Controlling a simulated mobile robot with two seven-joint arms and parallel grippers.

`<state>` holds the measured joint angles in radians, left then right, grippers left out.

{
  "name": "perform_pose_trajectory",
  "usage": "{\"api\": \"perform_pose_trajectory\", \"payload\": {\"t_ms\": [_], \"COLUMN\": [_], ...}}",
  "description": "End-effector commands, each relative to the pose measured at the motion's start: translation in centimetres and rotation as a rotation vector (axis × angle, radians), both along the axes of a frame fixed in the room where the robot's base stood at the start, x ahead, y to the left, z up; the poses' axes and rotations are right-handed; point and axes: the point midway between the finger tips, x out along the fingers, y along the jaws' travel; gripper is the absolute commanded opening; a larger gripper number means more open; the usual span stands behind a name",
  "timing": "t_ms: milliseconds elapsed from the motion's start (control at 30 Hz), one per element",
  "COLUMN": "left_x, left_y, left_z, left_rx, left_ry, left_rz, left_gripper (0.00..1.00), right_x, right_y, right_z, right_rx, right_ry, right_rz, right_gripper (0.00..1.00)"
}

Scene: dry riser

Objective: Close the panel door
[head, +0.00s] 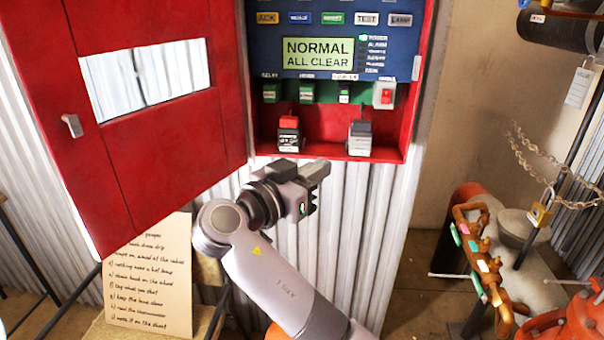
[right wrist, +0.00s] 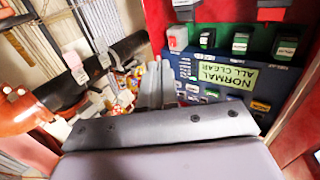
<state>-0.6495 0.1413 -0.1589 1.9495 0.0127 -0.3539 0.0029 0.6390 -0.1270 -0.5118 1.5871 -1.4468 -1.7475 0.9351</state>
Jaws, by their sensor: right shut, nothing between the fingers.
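The red panel door (head: 165,165) stands open in the head view, swung out to the left of the panel box. It has a window and a small grey handle (head: 72,125) near its free edge. The red panel box (head: 411,130) is open to view, with a blue face and a screen (head: 318,53) reading "NORMAL ALL CLEAR". The screen also shows upside down in the right wrist view (right wrist: 222,76). My right gripper (head: 322,172) is shut and empty, just below the box's lower edge and right of the door. Its fingers show in the right wrist view (right wrist: 155,85). My left gripper is not in view.
A handwritten sheet (head: 150,275) stands below the door. At right are a brass manifold (head: 480,260), a chain with a padlock (head: 541,213) and red pipework (head: 570,322). Corrugated wall lies behind my right arm. Floor shows between the wall and the manifold.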

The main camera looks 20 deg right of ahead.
Motion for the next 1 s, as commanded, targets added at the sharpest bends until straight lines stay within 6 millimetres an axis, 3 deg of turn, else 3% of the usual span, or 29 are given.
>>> {"api": "perform_pose_trajectory", "payload": {"t_ms": [233, 667, 767, 867, 1000], "left_x": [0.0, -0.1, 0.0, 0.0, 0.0], "left_y": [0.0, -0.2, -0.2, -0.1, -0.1], "left_z": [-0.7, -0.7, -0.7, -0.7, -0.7], "left_rx": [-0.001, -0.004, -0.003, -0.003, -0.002], "left_ry": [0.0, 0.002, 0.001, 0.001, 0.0], "left_rz": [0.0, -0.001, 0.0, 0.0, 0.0], "left_gripper": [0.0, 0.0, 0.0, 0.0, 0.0], "right_x": [1.7, 2.2, 2.8, 3.4, 3.0], "right_y": [1.3, 1.4, 1.1, 0.7, 0.7], "right_z": [0.0, -0.7, -3.4, -8.4, -17.0], "right_rx": [0.001, 0.001, 0.007, 0.019, 0.053], "right_ry": [-0.001, 0.021, 0.106, 0.251, 0.464], "right_rz": [0.0, 0.012, 0.071, 0.182, 0.392], "right_gripper": [0.0, 0.0, 0.0, 0.0, 0.0]}}
